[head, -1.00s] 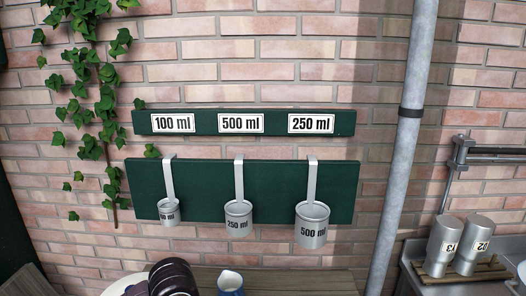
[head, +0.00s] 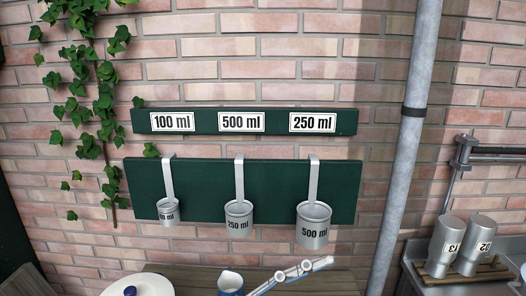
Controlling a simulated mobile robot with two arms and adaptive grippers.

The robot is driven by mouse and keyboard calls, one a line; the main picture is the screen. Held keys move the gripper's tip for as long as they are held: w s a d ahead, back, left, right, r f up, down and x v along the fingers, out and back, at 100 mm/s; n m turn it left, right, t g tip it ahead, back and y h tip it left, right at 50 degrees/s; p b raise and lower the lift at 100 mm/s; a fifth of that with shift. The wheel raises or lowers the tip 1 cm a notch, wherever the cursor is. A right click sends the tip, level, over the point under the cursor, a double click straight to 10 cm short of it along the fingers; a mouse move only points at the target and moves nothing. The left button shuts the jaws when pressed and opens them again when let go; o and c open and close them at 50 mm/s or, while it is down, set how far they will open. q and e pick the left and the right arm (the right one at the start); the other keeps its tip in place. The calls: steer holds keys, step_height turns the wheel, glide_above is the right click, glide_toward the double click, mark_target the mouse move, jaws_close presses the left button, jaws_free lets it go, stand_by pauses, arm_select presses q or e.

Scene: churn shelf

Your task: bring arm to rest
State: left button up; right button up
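No gripper of mine can be made out in the head view. A pale, jointed bar (head: 291,276) with round pivots slants up to the right at the bottom middle, in front of the bench; I cannot tell if it is part of my arm. Three metal measuring cups hang by long handles on the green board (head: 265,190): a small one (head: 168,213) at the left, its label partly unreadable, the 250 ml cup (head: 238,216) in the middle and the 500 ml cup (head: 313,226) at the right. The label rail (head: 345,122) above reads 100 ml, 500 ml, 250 ml.
A wooden bench (head: 345,280) is below, with a blue and white jug (head: 230,282) and a white lid with a blue knob (head: 112,292). Two metal canisters (head: 476,244) stand on a slatted rack at the right. A grey pipe (head: 408,150) runs down the brick wall.

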arm_select(q)
steer(key=w+a+n+t+y, duration=0.9)
steer(key=w+a+n+t, duration=0.3)
steer(key=n+t, duration=0.4)
steer(key=a+f+n+g+y, duration=0.4)
steer(key=a+f+n+y, duration=0.4)
steer(key=a+f+y, duration=0.7)
steer(key=s+a+f+g+h, duration=0.1)
steer(key=s+a+f+g, duration=0.15)
steer(key=s+f, duration=0.45)
steer(key=s+a+f+g, duration=0.15)
steer(key=f+g, duration=0.25)
steer(key=f, duration=0.7)
steer(key=s+d+f+m+g+h, duration=0.1)
steer(key=s+f+g, duration=0.2)
steer(key=s, duration=0.4)
steer(key=s+d+f+m+g, duration=0.1)
steer(key=s+f+g, duration=0.25)
steer(key=s, duration=0.35)
steer(key=s+f, duration=0.3)
steer(key=f, duration=2.6)
steer(key=s+a+f+g, duration=0.1)
steer(key=s+a+f, duration=0.2)
steer(key=s+f, duration=1.1)
steer(key=s, duration=0.2)
steer(key=shift+s+a+m+g, duration=0.15)
steer(key=shift+s+m+g, duration=0.15)
steer(key=shift+g, duration=0.1)
